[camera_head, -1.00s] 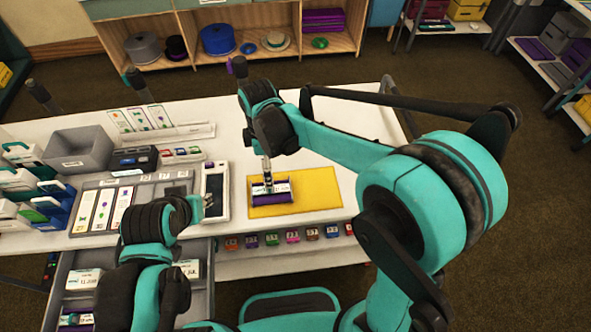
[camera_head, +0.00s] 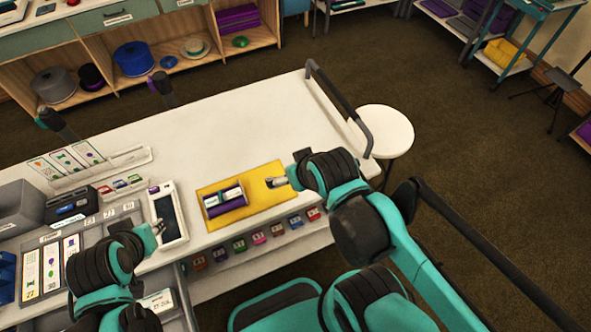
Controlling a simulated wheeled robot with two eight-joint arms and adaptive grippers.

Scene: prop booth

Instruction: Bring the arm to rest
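My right arm comes in from the right. Its gripper (camera_head: 276,182) is low over the right part of the yellow mat (camera_head: 262,203), apart from the purple item and holding nothing that I can see. Its fingers are small and seen nearly edge-on, so I cannot tell their opening. The purple item with white labels (camera_head: 225,200) lies on the mat's left part. My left gripper (camera_head: 159,229) is at the lower left, beside the lower end of a white device with a dark screen (camera_head: 168,217). Its fingers are too small to tell open from shut.
The white table (camera_head: 240,125) is clear behind the mat. A dark rail (camera_head: 345,115) runs along its right end, with a round white stool (camera_head: 384,130) beyond. Trays and cards crowd the left. Small coloured labelled boxes (camera_head: 267,239) line a shelf below the front edge.

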